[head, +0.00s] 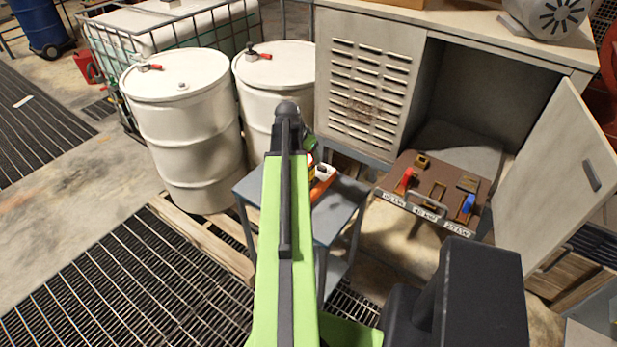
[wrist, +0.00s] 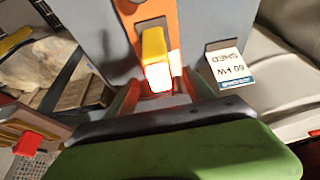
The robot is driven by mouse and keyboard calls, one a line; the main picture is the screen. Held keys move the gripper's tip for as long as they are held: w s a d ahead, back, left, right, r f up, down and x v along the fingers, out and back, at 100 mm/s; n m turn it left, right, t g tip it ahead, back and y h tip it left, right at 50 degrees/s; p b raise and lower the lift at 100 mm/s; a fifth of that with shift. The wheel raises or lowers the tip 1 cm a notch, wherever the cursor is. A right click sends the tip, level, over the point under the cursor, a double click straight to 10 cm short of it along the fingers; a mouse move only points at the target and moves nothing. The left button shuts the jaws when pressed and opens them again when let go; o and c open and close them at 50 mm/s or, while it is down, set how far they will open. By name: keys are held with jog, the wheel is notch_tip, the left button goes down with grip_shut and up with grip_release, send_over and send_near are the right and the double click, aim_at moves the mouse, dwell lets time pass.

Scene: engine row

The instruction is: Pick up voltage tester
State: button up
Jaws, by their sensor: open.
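A small yellow object, which looks like the voltage tester (wrist: 153,48), lies on an orange strip (wrist: 138,17) in the wrist view. Its near end is pale and glows white and red. My gripper (wrist: 158,98) is open, with a reddish finger on each side of that near end. I cannot tell whether the fingers touch it. In the head view, my green arm hides most of this spot. Only part of the orange holder (head: 322,182) shows on the small grey table (head: 345,205); the tester is mostly hidden behind my arm.
A white label card (wrist: 230,68) stands right of the tester. A brown panel with red and blue switches (head: 432,192) sits right of the table, before an open cabinet (head: 365,85) with its door (head: 565,185) swung out. White drums (head: 185,130) stand to the left.

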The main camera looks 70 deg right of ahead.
jog(key=b+x, duration=0.5)
jog(key=shift+a+f, duration=0.15)
jog(key=shift+f, duration=0.1)
jog(key=shift+r, duration=0.2)
jog(key=shift+c, duration=0.3)
grip_shut()
